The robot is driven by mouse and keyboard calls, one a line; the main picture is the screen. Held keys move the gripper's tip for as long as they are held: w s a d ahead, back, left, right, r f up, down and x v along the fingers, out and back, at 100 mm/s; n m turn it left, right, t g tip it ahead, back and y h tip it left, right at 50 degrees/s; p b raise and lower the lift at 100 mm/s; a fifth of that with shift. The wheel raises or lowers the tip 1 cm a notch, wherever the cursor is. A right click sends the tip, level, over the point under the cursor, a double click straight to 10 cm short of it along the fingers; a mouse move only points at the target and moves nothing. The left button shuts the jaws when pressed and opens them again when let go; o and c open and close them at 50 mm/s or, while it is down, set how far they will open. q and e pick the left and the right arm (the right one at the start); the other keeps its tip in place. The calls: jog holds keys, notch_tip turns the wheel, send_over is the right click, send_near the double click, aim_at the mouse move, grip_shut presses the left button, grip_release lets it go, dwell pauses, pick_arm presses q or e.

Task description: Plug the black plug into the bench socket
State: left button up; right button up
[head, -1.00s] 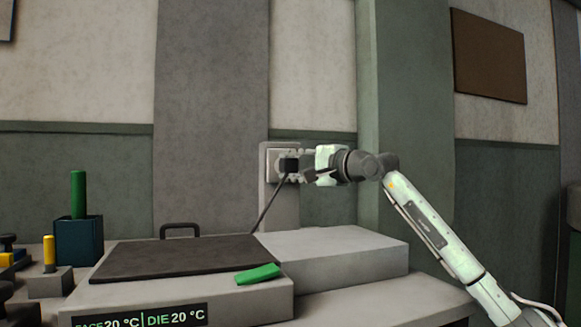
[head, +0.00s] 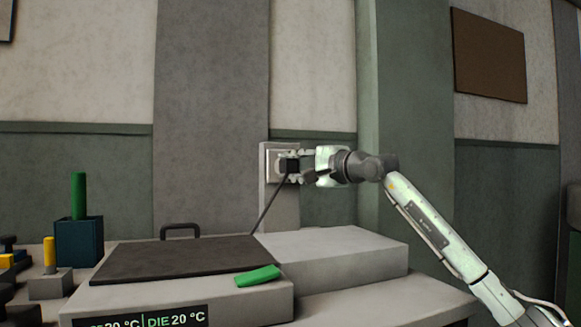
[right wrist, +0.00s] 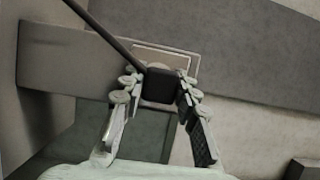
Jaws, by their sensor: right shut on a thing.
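The black plug (head: 292,166) is between the fingertips of my right gripper (head: 297,166), which is shut on it. In the right wrist view the plug (right wrist: 161,85) sits between both fingers, and its dark cable (right wrist: 103,34) runs to the upper left. The bench socket (head: 272,163) is a pale plate on a grey post, right behind the plug. The socket plate (right wrist: 165,59) also shows in the right wrist view, partly covered by the plug. I cannot tell whether the plug is seated in it. My left gripper is not in view.
A grey press with a dark plate (head: 180,258) and handle stands below the socket, with a green piece (head: 258,276) on its edge. A dark blue box (head: 79,242) holding a green rod (head: 78,196) is at left. The wall lies close behind the socket.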

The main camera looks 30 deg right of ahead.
aim_at(297, 167)
jog(key=shift+w+d+p, duration=0.1)
jog(key=shift+w+p, duration=0.4)
jog(key=shift+w, duration=0.05)
jog(key=o, duration=1.1)
jog(key=shift+o, duration=0.2)
jog(key=s, duration=0.3)
jog(key=s+d, duration=0.1)
jog(key=s, duration=0.2)
jog(key=shift+s+d, duration=0.15)
jog(key=shift+s, duration=0.6)
